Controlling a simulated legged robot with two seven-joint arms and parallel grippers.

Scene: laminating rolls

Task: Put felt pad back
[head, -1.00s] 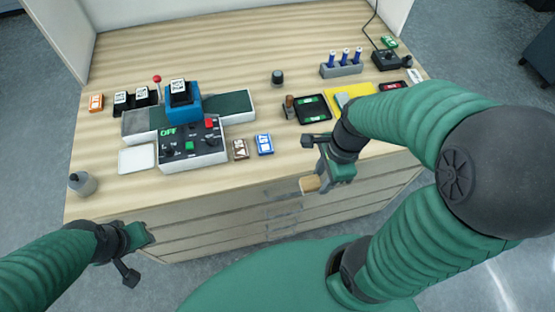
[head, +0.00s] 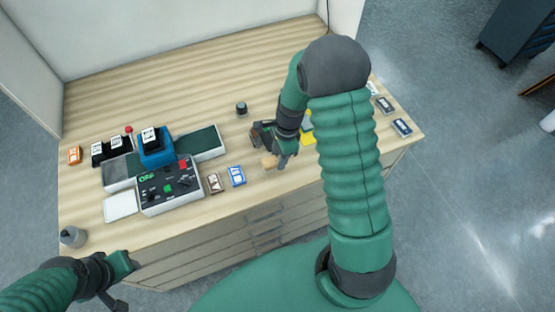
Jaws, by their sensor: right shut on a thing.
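My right gripper (head: 272,154) is over the front part of the table, right of the machine and just right of the blue-and-white card. It is shut on a small tan block (head: 269,163), which I take to be the felt pad; my fingers cover part of it. Whether the block touches the table I cannot tell. My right arm hides most of the black tray area behind the gripper. My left gripper (head: 118,284) is low at the left, in front of the table and away from the objects; its jaw state is unclear.
The laminating machine (head: 168,190) with a blue block stands at the left, a white tray (head: 121,205) beside it. A brown card (head: 215,183) and a blue card (head: 237,176) lie at the front. A dark knob (head: 241,109) stands behind. A grey bottle (head: 72,237) is at the left corner.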

